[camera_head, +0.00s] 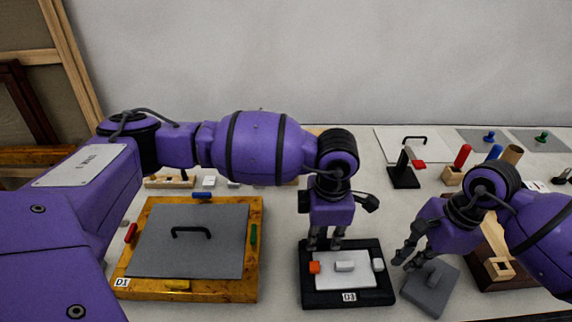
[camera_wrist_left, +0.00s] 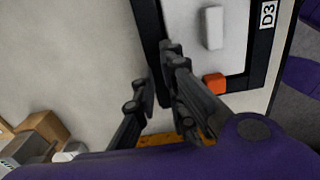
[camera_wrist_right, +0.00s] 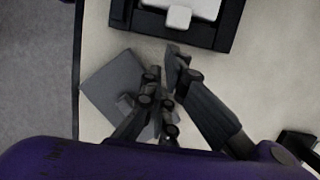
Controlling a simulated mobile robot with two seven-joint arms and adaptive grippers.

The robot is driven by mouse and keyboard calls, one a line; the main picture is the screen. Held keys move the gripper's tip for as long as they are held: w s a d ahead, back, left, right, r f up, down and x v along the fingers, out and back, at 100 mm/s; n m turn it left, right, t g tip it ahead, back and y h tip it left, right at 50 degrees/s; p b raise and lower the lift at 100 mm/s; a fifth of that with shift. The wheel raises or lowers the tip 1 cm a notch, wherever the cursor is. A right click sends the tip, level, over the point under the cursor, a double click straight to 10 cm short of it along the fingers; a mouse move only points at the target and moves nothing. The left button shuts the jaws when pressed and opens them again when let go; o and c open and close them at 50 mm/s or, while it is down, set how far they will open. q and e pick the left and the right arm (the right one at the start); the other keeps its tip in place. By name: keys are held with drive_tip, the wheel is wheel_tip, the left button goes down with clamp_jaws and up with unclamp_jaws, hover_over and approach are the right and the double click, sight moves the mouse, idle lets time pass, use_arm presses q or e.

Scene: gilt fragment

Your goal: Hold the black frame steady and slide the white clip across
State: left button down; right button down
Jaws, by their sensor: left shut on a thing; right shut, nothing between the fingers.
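The black frame (camera_head: 306,290), labelled D3, lies on the table and holds a white panel (camera_head: 335,284) with a light handle block (camera_head: 345,267). The white clip (camera_head: 378,265) sits at the panel's right edge; it also shows in the right wrist view (camera_wrist_right: 179,17). An orange clip (camera_head: 315,267) sits at the left edge. My left gripper (camera_head: 323,246) is shut on the frame's far left rim (camera_wrist_left: 150,40). My right gripper (camera_head: 404,257) is shut and empty, just right of the frame, apart from the clip.
A loose grey panel (camera_head: 432,288) lies below my right gripper, close to the frame. A golden frame (camera_head: 187,290) with a grey panel lies to the left. A dark wooden piece (camera_head: 497,274) is at the right. Several small objects stand at the back right.

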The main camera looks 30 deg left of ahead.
drive_tip(key=shift+s+a, duration=0.3)
drive_tip(key=shift+a, duration=0.25)
drive_tip(key=shift+s+a, duration=0.3)
drive_tip(key=shift+a, duration=0.3)
drive_tip(key=shift+w+d, duration=0.2)
drive_tip(key=shift+d, duration=0.15)
drive_tip(key=d, duration=0.1)
drive_tip(key=w+d, duration=0.1)
drive_tip(key=shift+w+d, duration=0.2)
drive_tip(key=shift+d, duration=0.15)
drive_tip(key=v, duration=1)
drive_tip(key=shift+d, duration=0.15)
drive_tip(key=shift+w, duration=0.1)
